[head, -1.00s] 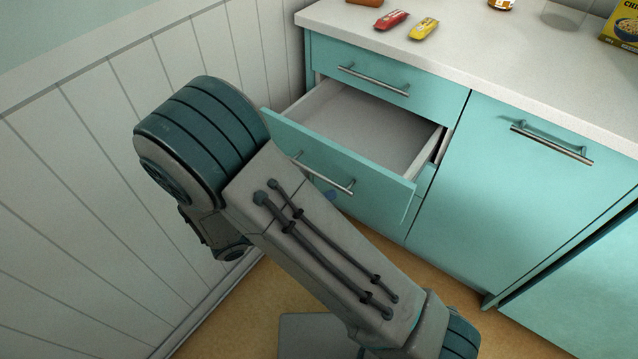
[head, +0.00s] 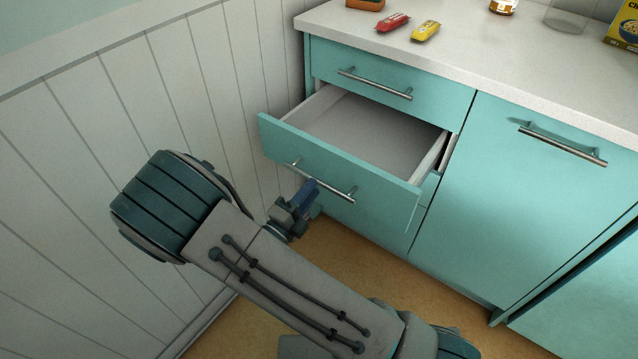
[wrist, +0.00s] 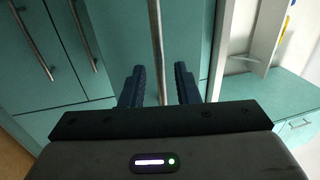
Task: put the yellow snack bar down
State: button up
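The yellow snack bar (head: 425,31) lies on the white countertop (head: 480,45), near its front edge, above the drawers. My gripper (head: 312,190) is far below it, at the front of the pulled-out second drawer (head: 330,160). In the wrist view, the two dark blue fingers of my gripper (wrist: 158,88) stand apart. The drawer's bar handle (wrist: 157,40) runs between them, with a gap on each side. My gripper holds nothing. Part of it is hidden behind my arm in the head view.
A red snack bar (head: 392,22) lies left of the yellow one. A jar (head: 503,6), a clear container (head: 570,14) and a cereal box (head: 622,28) stand farther right. The open drawer looks empty. A panelled wall (head: 60,200) bounds the left side.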

jog(key=shift+x, duration=1.95)
